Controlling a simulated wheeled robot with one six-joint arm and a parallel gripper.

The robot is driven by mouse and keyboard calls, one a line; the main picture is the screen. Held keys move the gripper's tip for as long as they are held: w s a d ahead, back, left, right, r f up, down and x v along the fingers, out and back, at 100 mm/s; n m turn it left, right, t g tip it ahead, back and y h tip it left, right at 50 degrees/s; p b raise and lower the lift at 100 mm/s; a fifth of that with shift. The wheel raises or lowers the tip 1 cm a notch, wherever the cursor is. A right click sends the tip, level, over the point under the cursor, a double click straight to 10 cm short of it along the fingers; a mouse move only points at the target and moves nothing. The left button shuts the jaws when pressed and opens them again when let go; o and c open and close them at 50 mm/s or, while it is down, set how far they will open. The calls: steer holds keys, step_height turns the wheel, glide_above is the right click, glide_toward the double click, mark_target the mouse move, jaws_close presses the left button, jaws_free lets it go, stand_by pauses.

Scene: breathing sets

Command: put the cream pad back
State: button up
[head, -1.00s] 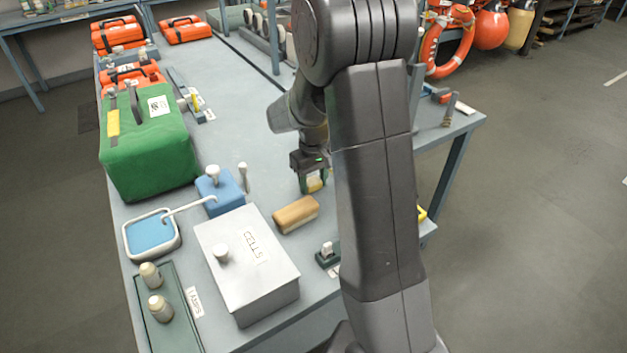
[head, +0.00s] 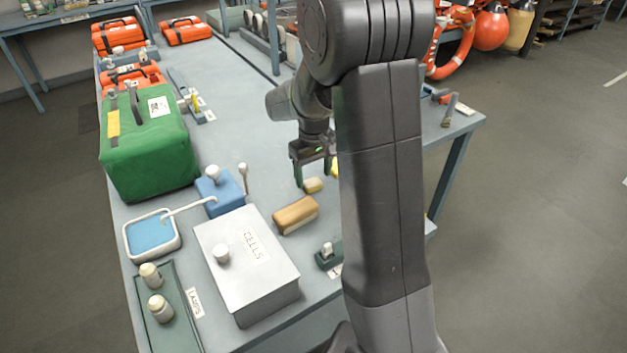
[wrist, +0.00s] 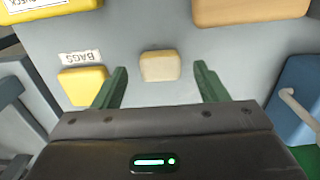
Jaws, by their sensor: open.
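The cream pad (head: 314,185) is a small rounded block lying on the grey bench, and it also shows in the wrist view (wrist: 160,66). My gripper (head: 314,178) is open, with its two green fingers spread wide. In the wrist view the pad appears between the fingertips (wrist: 159,72), with clear gaps on both sides and nothing gripped. A yellow block (wrist: 83,85) with a label reading BAGS (wrist: 80,58) lies just left of the left finger in the wrist view.
A tan block (head: 296,215) lies in front of the pad. A white lidded box (head: 262,285), a blue block (head: 220,193) and a blue-lined tray (head: 150,236) stand to the left. A green case (head: 150,150) is farther left. Bare bench lies behind the blue block.

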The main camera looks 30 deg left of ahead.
mark_target(314, 183)
step_height(314, 183, up, 9)
stand_by(0.6)
